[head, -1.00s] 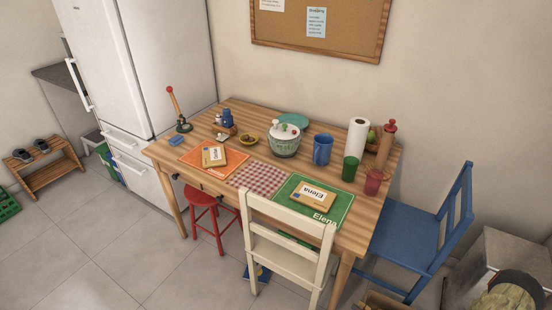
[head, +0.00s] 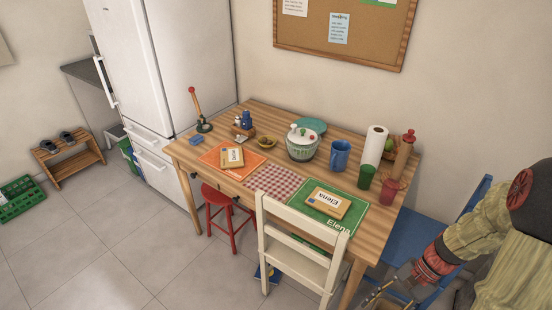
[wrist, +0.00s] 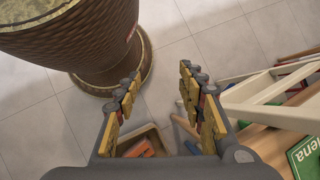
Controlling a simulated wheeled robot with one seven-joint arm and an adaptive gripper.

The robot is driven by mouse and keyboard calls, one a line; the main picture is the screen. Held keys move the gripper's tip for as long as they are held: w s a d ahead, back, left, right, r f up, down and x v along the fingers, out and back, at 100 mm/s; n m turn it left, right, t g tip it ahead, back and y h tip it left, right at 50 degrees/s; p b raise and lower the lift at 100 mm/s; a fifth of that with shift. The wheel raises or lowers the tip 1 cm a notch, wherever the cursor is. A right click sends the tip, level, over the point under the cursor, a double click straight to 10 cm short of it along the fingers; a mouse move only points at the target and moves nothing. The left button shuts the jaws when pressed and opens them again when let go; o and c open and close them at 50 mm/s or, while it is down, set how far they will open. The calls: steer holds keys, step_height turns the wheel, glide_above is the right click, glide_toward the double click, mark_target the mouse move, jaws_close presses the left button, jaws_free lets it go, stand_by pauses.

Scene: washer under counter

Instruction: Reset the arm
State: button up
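My arm comes in at the right edge of the head view, beside the blue chair, bent downward. My gripper (wrist: 160,82) shows in the wrist view with its two yellow-padded fingers wide apart and nothing between them. In the head view its end (head: 392,286) is low, right of the table and partly cut off by the bottom edge. It is below the tabletop level, over the floor area near a box.
The wooden table (head: 222,130) holds several dishes, cups and two small boxes. A white chair (head: 300,225) stands in front, a blue chair (head: 410,238) right, a red stool (head: 228,212) left. An open box (wrist: 155,137) lies below my gripper.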

steer(key=s+a+r+n+t+h+p, duration=0.1)
steer(key=a+r+n, duration=0.5)
steer(key=r, duration=0.9)
steer(key=s+a+r+n+t+h+p, duration=0.1)
steer(key=a+r+n+t+h+p, duration=0.2)
steer(key=r, duration=1.2)
steer(key=a+n+t+h, duration=0.2)
steer(key=a+n+t, duration=0.1)
steer(key=shift+a, duration=0.25)
steer(key=shift+s, duration=0.15)
